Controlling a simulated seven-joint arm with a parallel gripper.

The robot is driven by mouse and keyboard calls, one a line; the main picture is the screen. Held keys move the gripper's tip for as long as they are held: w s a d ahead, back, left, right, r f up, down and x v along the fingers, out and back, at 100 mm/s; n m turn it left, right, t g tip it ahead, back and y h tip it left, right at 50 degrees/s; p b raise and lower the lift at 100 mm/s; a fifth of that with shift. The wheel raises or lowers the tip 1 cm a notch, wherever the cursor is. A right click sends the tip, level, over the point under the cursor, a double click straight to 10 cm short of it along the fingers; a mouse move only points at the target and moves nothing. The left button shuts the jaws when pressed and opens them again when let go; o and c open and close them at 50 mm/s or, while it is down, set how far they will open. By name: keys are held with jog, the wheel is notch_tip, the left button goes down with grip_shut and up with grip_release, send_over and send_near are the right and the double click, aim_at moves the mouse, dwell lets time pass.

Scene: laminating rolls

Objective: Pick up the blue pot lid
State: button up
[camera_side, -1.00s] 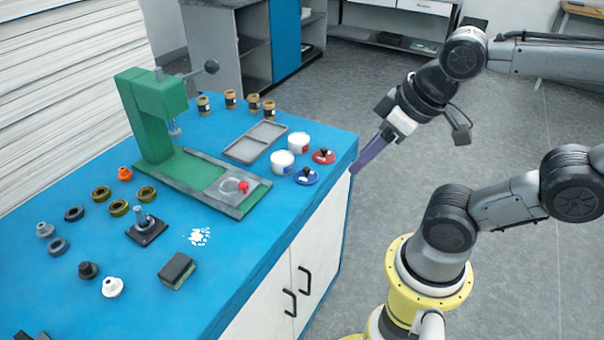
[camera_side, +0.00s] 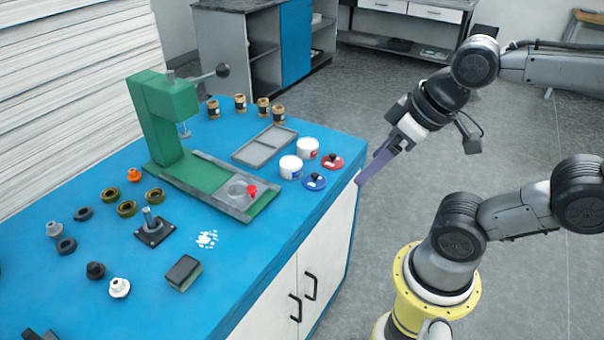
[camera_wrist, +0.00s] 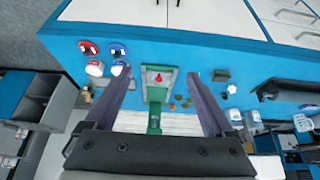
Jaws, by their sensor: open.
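The blue pot lid (camera_side: 314,182) lies on the blue bench near its right edge, with a dark knob on top. It also shows in the wrist view (camera_wrist: 118,49), at the upper left. The red pot lid (camera_side: 333,161) lies just behind it, and in the wrist view (camera_wrist: 88,47) it is to its left. My gripper (camera_side: 372,170) is just off the bench's right edge, to the right of both lids and apart from them. In the wrist view its two purple fingers (camera_wrist: 161,85) are wide apart with nothing held between them.
Two white pots (camera_side: 291,167) stand close to the lids. A grey divided tray (camera_side: 265,146) lies behind them. A green press (camera_side: 160,125) stands on the bench. Several brown jars (camera_side: 264,107) line the far edge. The bench's right edge is near the lids.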

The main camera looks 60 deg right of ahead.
jog(key=shift+o, duration=0.6)
jog(key=w+d+r+m+g, duration=0.1)
jog(key=w+d+r+m, duration=0.1)
jog(key=w+r+m, duration=0.45)
jog(key=m+g, duration=0.4)
jog(key=g, duration=0.1)
send_over(315, 174)
notch_tip(315, 174, down, 21)
jog(key=shift+s+d+f, duration=0.15)
jog(key=shift+f, duration=3.1)
